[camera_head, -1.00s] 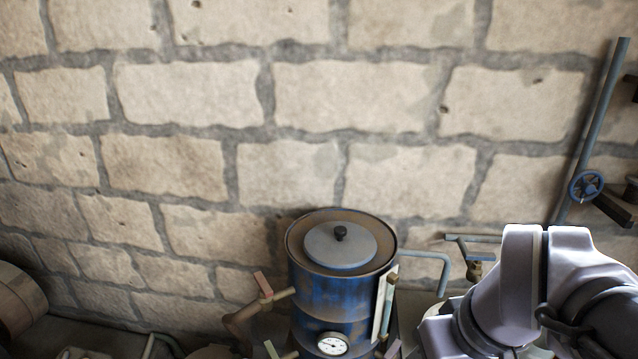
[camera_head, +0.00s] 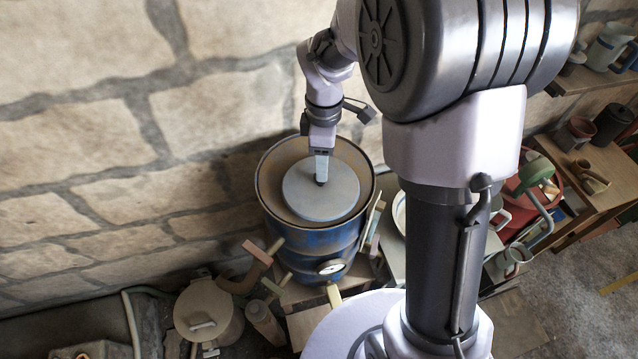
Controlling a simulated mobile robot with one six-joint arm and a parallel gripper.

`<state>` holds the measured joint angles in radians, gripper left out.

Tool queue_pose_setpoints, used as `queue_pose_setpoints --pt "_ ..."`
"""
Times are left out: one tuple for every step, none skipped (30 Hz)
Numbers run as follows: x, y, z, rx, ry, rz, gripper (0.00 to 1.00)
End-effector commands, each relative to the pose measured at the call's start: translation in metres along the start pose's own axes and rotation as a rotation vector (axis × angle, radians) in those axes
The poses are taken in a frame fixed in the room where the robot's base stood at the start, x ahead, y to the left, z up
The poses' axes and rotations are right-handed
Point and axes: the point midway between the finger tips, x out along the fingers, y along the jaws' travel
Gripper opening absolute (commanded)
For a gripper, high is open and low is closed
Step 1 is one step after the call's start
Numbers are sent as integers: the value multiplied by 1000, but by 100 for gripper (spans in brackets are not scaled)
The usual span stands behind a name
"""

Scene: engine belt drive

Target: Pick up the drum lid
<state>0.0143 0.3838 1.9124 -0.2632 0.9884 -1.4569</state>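The drum lid (camera_head: 334,203) is a round grey disc lying on top of the blue, rusty drum (camera_head: 301,238), inside its brown rim. The lid's small dark knob is at its middle, mostly covered by my gripper (camera_head: 321,178). My gripper points down from above, with its fingertips at the knob. From this angle I cannot tell whether the fingers are open around the knob or shut on it. The lid looks flat and level on the drum.
A pale lidded pot (camera_head: 208,312) stands at lower left. A stone wall (camera_head: 90,150) is close behind. At right, a wooden bench (camera_head: 590,190) holds pots, near a green watering can (camera_head: 537,172).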

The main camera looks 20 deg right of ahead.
Motion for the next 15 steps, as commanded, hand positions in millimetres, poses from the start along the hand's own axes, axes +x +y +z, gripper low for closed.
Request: queue_pose_setpoints --pt "5 -1 0 0 0 -1 54" --pt "10 -2 -1 -1 0 0 54" --pt "18 -4 -2 0 -1 -2 54" --pt "25 -6 -3 -1 -1 -2 54" --pt "31 -7 -4 -1 -1 -3 54" --pt "39 -9 -5 1 -1 -2 54" --pt "44 -8 -5 0 -1 -1 54" --pt "48 -8 -4 0 -1 -1 54" --pt "52 -8 -4 0 -1 0 54" --pt "54 -8 -5 -1 0 1 54" --pt "55 -8 -5 -1 0 2 54" --pt "55 -8 -5 0 0 2 54" --pt "54 -8 -5 0 1 2 54" --pt "54 -8 -5 0 1 2 54" --pt "54 -8 -5 0 1 2 54"
